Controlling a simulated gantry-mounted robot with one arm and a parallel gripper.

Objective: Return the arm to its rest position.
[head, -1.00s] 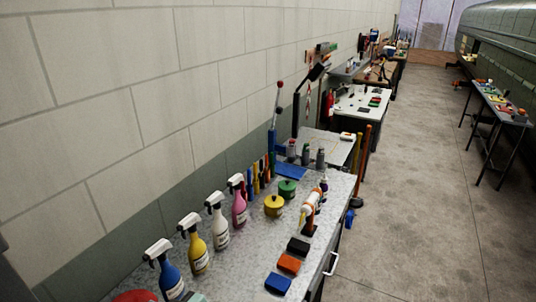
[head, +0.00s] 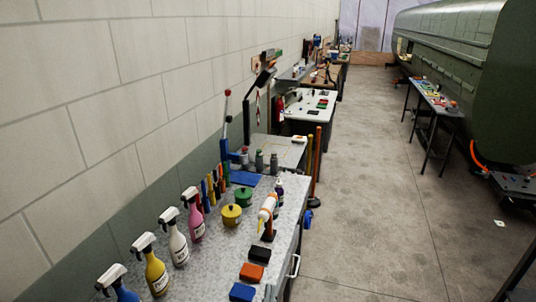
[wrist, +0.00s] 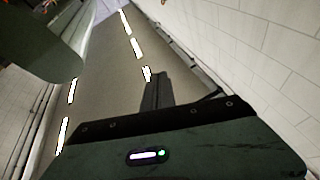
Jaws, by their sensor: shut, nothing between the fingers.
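My gripper (wrist: 157,88) shows in the wrist view. Its dark fingers are together in the middle, above the dark green wrist housing (wrist: 200,150) with a small lit indicator. Nothing is held between the fingers. The fingers point towards a grey-brown surface with rows of white light strips, which looks like the ceiling. No work item is near them. In the head view neither my gripper nor my arm is clearly in sight.
A workbench (head: 205,262) along the left wall holds spray bottles (head: 157,272), pots (head: 232,215) and coloured blocks (head: 252,271). A green fuselage (head: 450,60) stands at the right, with a narrow table (head: 437,104) beside it. The floor aisle (head: 360,190) between is clear.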

